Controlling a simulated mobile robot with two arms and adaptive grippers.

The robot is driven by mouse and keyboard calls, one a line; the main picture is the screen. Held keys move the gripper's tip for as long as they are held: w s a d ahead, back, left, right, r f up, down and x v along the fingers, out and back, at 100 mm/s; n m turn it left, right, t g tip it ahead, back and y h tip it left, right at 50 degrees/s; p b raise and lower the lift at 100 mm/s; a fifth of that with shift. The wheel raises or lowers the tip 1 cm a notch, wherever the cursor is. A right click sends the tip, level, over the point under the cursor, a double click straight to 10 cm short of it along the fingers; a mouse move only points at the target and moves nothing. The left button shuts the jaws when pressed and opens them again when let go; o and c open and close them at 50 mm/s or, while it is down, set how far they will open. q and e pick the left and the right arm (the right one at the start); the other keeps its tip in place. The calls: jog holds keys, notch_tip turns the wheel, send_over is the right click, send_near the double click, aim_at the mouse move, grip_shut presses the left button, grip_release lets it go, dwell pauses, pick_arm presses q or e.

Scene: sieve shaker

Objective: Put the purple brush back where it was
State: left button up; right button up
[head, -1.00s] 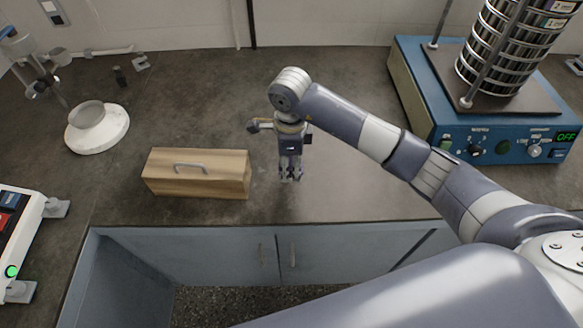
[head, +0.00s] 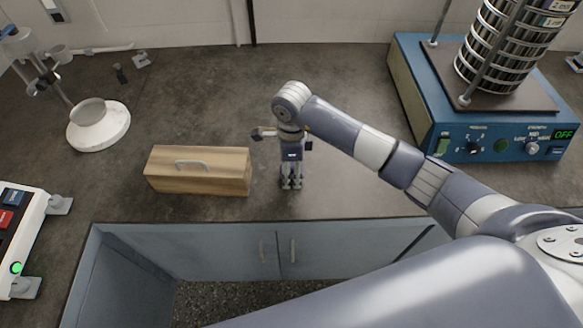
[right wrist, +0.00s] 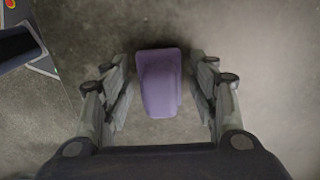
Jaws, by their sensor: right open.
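The purple brush (right wrist: 159,84) shows in the right wrist view as a purple block on the grey counter, between the two fingers of my right gripper (right wrist: 160,92). Clear gaps show on both sides of it, so the fingers are apart from it. In the head view my right gripper (head: 291,184) points down near the counter's front edge, to the right of the wooden box; the brush is hidden there by the gripper. My left gripper is not in view.
A wooden box with a handle (head: 199,170) stands just left of my right gripper. The blue sieve shaker (head: 480,130) stands at the right, a white round dish stand (head: 98,127) at the left, and a white button panel (head: 18,240) at the far left. The counter's middle is clear.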

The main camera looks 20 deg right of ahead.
aim_at(292, 164)
jog(key=shift+r, duration=0.1)
jog(key=shift+w+r, duration=0.1)
jog(key=shift+r, duration=0.15)
notch_tip(292, 164, up, 12)
jog(key=shift+f+b, duration=0.2)
jog(key=shift+b, duration=1)
